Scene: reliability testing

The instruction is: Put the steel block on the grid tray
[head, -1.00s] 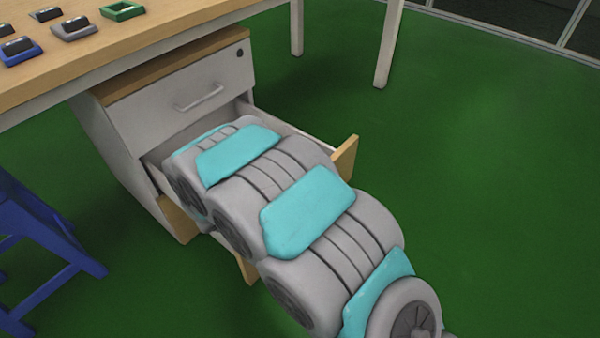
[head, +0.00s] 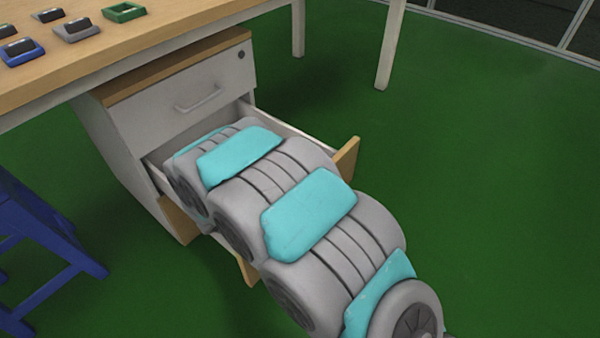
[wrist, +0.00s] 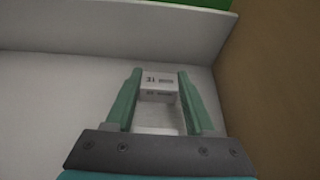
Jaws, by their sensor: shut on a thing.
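A small light-grey block with dark markings (wrist: 158,87) is between the green fingers of my gripper (wrist: 160,85) in the wrist view. The fingers are shut on it, low inside the open lower drawer (wrist: 60,85), close to the pale drawer floor. I cannot tell whether the block still touches the floor. In the head view my arm reaches into the drawer (head: 290,130) and hides the gripper and block. On the table, small coloured trays with dark items stand at the upper left. The green tray (head: 123,12) looks empty. I cannot tell which one is the grid tray.
The wooden drawer front (wrist: 275,80) is close on the right in the wrist view. The wooden tabletop (head: 150,45) lies above the cabinet (head: 165,115). A blue stool (head: 40,240) stands at the left. Green floor at the right is clear.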

